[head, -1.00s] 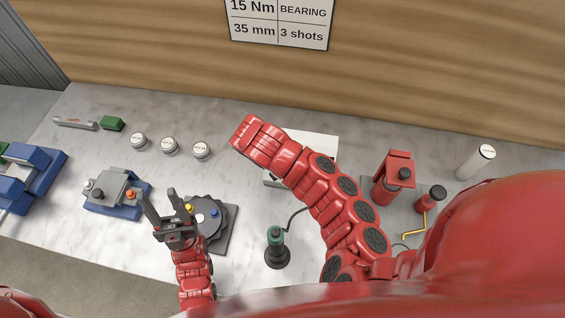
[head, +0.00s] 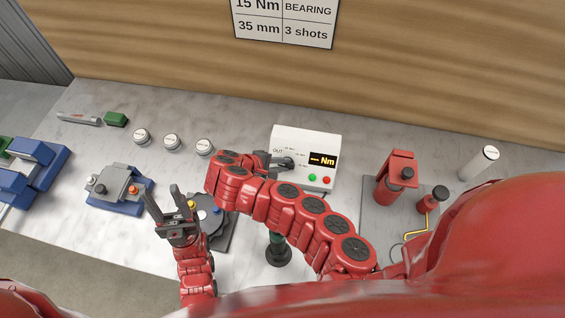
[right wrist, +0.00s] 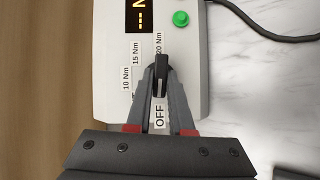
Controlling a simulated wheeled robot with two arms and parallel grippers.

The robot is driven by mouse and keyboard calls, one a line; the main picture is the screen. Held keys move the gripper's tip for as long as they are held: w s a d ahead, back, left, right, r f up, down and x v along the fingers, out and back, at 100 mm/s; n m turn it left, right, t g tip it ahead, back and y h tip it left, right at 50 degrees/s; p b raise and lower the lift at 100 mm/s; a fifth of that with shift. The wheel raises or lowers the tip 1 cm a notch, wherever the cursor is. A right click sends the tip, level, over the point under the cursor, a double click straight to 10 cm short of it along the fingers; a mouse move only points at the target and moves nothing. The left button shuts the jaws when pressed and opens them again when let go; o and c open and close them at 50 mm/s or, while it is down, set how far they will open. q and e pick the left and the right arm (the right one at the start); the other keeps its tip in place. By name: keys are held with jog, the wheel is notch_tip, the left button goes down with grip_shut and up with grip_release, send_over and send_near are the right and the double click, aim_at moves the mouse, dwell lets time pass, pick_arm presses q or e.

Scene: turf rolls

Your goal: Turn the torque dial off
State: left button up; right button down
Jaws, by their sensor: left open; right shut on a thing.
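The torque box (head: 305,143) is white, with a lit display (head: 322,160) reading "--- Nm". My right gripper (head: 285,163) reaches it from the left. In the right wrist view, my right gripper (right wrist: 161,82) is shut on the black torque dial (right wrist: 161,66). Labels for 10 Nm, 15 Nm, 20 Nm and OFF (right wrist: 160,115) lie around the dial. My left gripper (head: 167,207) is open and empty, above the bench left of the round dark fixture (head: 208,215).
Green (head: 312,177) and red (head: 327,180) buttons sit on the box front. Three white round containers (head: 172,141) stand to the left. A grey-blue fixture (head: 118,188) is further left. A red press (head: 396,180) stands at right. A sign hangs above.

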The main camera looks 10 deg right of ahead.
jog(key=shift+n+t+h, duration=0.3)
jog(key=shift+n, duration=0.3)
jog(key=c, duration=0.8)
grip_release()
